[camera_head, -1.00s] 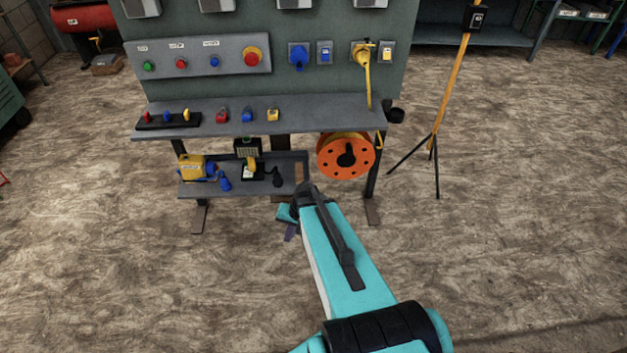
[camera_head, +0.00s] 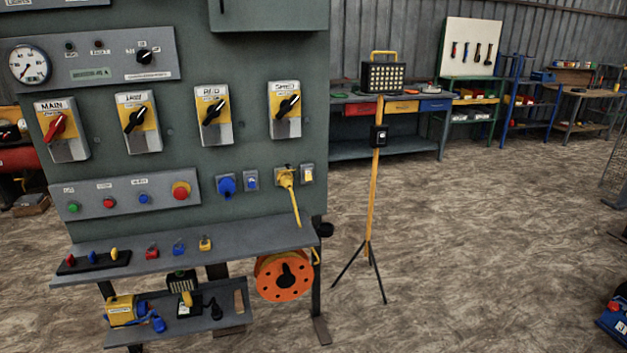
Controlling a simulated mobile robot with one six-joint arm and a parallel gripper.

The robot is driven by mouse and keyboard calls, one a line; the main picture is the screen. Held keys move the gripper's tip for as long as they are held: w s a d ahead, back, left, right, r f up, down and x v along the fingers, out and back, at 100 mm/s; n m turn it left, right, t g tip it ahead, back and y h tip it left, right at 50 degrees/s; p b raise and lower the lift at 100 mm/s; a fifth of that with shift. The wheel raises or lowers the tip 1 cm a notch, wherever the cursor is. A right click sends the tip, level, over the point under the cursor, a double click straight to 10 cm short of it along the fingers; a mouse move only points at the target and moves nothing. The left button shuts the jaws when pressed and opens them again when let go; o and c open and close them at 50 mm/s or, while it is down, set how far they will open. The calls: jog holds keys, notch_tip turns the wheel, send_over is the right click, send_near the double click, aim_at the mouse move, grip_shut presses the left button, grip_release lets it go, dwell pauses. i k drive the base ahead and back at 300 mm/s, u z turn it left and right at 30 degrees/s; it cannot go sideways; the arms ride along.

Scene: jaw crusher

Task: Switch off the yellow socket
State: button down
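The yellow socket (camera_head: 285,178) is on the lower right of the grey-green panel, with a yellow plug in it and a yellow cable hanging down to the shelf. Just right of it is a small switch box with a yellow rocker (camera_head: 308,173); its position is too small to tell. Left of it are a blue socket (camera_head: 227,186) and a switch box with a blue rocker (camera_head: 251,180). My gripper and arm are not in view now.
Rotary switches (camera_head: 285,109) line the panel above. A shelf (camera_head: 200,240) juts out below, with an orange cable reel (camera_head: 284,276) hanging under it. A yellow tripod pole (camera_head: 373,200) stands to the right. The floor at right is mostly clear.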

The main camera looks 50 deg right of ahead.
aim_at(308, 175)
jog(key=k, duration=1.3)
jog(key=z, duration=0.4)
jog(key=i, duration=1.65)
jog(key=u, duration=0.55)
